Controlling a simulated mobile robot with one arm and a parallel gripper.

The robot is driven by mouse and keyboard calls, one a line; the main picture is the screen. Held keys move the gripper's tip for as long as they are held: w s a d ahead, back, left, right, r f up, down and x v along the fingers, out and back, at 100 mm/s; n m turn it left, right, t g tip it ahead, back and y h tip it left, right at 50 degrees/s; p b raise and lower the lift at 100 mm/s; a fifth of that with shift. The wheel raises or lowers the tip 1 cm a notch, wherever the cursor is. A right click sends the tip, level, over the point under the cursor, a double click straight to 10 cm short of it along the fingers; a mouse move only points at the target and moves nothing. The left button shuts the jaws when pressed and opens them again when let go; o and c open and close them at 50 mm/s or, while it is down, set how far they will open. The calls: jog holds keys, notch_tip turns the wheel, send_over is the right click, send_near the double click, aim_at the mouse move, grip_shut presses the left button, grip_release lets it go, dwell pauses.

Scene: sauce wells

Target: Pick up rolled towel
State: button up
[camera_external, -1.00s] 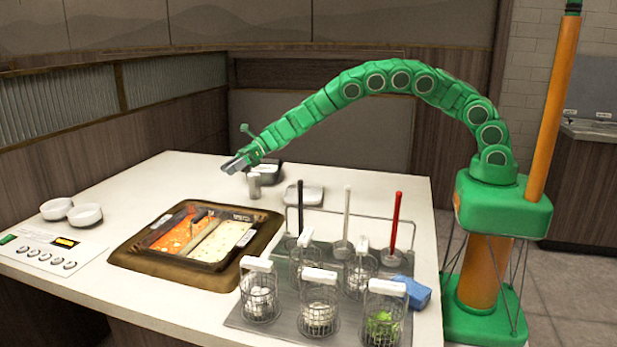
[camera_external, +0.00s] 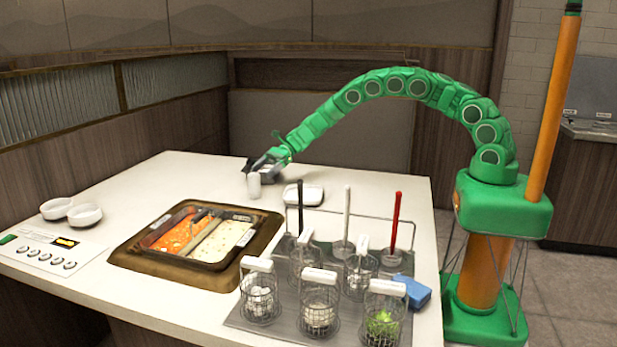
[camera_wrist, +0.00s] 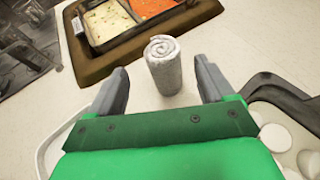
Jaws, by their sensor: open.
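The rolled towel (camera_wrist: 163,66) is white and stands upright on the counter, its spiral end facing up in the wrist view. It also shows in the external view (camera_external: 254,186), just below and left of my gripper (camera_external: 260,165). In the wrist view my gripper (camera_wrist: 158,90) is open, with one grey finger on each side of the towel's line and the towel a little beyond the fingertips. The towel appears between the fingers but not gripped.
A hot pot with red and pale soup (camera_external: 150,240) is set in the counter beyond the towel. A dark container (camera_external: 250,163) and a white dish (camera_external: 303,203) stand close to my gripper. Wire baskets (camera_external: 318,312) stand at the front right.

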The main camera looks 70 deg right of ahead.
aim_at(249, 182)
jog(key=shift+w+x, duration=0.2)
jog(key=shift+x, duration=3.7)
jog(key=shift+r, duration=0.2)
jog(key=c, duration=1.1)
jog(key=shift+o, duration=0.2)
